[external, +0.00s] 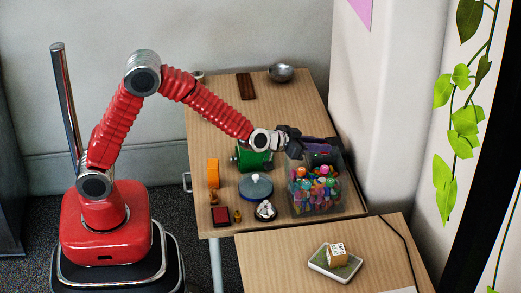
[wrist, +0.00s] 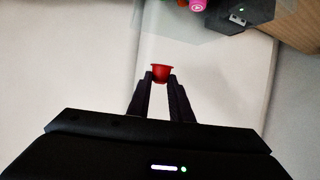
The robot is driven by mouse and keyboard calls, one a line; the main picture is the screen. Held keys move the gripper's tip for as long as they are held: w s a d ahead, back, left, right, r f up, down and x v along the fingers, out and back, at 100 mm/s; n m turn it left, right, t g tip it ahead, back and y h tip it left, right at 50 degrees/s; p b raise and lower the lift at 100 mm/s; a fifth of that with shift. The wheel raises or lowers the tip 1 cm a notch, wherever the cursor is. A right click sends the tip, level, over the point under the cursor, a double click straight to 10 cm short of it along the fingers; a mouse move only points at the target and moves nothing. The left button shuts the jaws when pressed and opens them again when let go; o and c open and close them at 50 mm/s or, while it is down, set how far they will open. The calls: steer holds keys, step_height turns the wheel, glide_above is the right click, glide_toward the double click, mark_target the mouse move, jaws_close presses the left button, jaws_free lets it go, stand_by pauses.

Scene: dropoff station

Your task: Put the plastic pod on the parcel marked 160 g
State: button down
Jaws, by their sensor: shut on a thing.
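My gripper (wrist: 161,79) is shut on a small red cup-shaped pod (wrist: 161,72), held between the two dark fingertips in the wrist view. In the external view my gripper (external: 318,141) is over the rear part of a clear bin (external: 318,208) of colourful items; I cannot make out the pod there. A small tan parcel (external: 338,254) with a white label sits on a flat pad (external: 328,266) on the front table, to the lower right of my gripper. Its label is too small to read.
On the rear table (external: 218,120) are a green object (external: 253,160), a blue round lidded dish (external: 256,187), an orange block (external: 213,173), a red box (external: 221,216) and a metal bowl (external: 281,72). A dark cable (external: 398,238) crosses the front table's right side. That table's left part is clear.

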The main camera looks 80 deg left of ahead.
steer(key=w+d+m+h, duration=0.1)
steer(key=d+h, duration=0.1)
steer(key=d, duration=1.1)
steer(key=m+h, duration=0.2)
glide_above(332, 250)
step_height(332, 250, down, 6)
steer(key=shift+t, duration=0.3)
steer(key=shift+f, duration=0.1)
steer(key=shift+f, duration=3.1)
steer(key=shift+f, duration=1.85)
steer(key=shift+f, duration=0.1)
